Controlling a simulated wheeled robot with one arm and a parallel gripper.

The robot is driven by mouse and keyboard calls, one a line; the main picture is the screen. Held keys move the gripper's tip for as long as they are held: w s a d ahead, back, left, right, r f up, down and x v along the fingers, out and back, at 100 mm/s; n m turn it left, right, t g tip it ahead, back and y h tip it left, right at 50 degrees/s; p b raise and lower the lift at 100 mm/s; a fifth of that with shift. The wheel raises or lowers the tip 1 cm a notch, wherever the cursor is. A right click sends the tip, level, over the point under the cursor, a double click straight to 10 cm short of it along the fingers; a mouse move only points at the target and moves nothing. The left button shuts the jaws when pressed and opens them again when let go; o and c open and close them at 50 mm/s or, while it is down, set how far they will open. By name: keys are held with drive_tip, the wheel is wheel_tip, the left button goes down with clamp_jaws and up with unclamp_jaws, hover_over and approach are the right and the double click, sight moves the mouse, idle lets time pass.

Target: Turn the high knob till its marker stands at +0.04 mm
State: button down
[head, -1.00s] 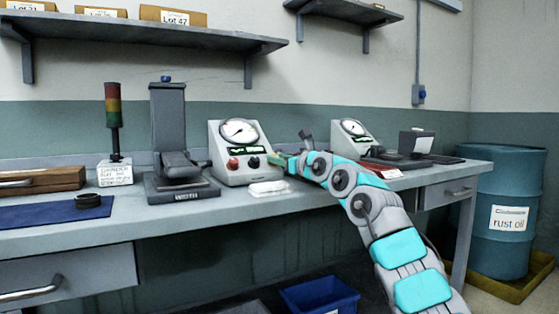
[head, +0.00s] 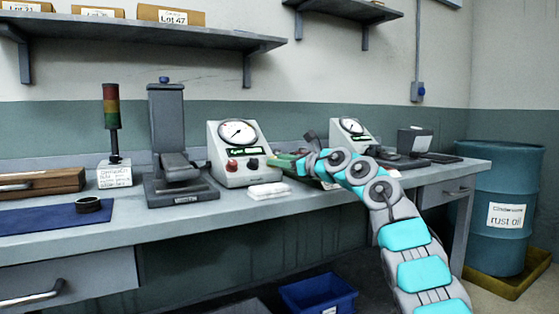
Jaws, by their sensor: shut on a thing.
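The left gauge unit (head: 238,155) is a pale sloped box on the bench with a round white dial (head: 238,133) and a small green display below it. A red knob (head: 232,165) is on the left of its front and a dark knob (head: 252,163) on the right. The knob markers and the display digits are too small to read.
A white block (head: 269,190) lies in front of the gauge unit. A dark stand (head: 172,150) is to its left, and a second gauge (head: 350,134) stands behind my arm.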

drive_tip(key=c, duration=0.6)
unclamp_jaws()
drive_tip(key=shift+d, duration=0.1)
drive_tip(key=shift+s+d+b, duration=0.35)
drive_tip(key=shift+d+b, duration=0.05)
drive_tip(key=shift+d, duration=0.1)
drive_tip(key=b+v, duration=0.2)
drive_tip(key=v, duration=0.2)
drive_tip(key=shift+s+d+f, duration=0.15)
drive_tip(key=shift+s+d, duration=0.05)
drive_tip(key=shift+b+v, duration=0.45)
drive_tip(key=shift+v, duration=0.55)
